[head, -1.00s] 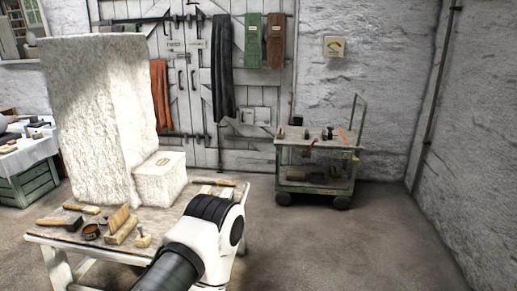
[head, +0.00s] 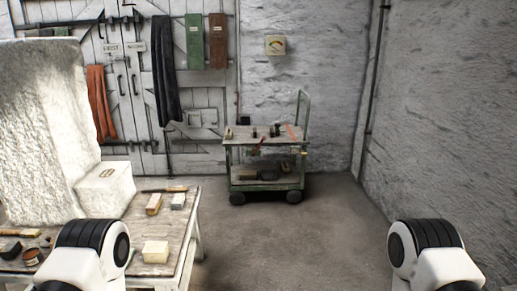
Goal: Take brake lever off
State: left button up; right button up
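A green wheeled cart (head: 238,186) stands by the back wall in the head view, with a worn top and an upright handle at its right end. A thin orange-red bar (head: 292,133) shows at the right of its top. A small dark reddish piece (head: 258,146) shows at its front edge. I cannot tell which of these, if either, is the brake lever. Both my grippers are out of view; only white and black arm joints show at the bottom left and bottom right, well short of the cart.
A wooden workbench (head: 186,226) at left holds a big rough plaster block (head: 45,130), a smaller white block (head: 105,190), a cream block (head: 156,252) and tools. Open concrete floor (head: 290,240) lies between bench and right wall. Cloths hang on the back doors.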

aim_at(264, 137)
jog(key=i+l, duration=0.1)
jog(key=i, duration=0.5)
jog(key=i+u, duration=0.1)
jog(key=i, duration=0.45)
jog(key=i+l, duration=0.2)
jog(key=i, duration=0.4)
jog(key=i+l+u, duration=0.1)
jog(key=i, duration=0.5)
jog(key=i+l, duration=0.2)
jog(key=i, duration=0.35)
jog(key=i+l+u, duration=0.3)
jog(key=i+u, duration=0.2)
jog(key=i+l+u, duration=0.45)
jog(key=i+l, duration=0.15)
jog(key=i, duration=0.05)
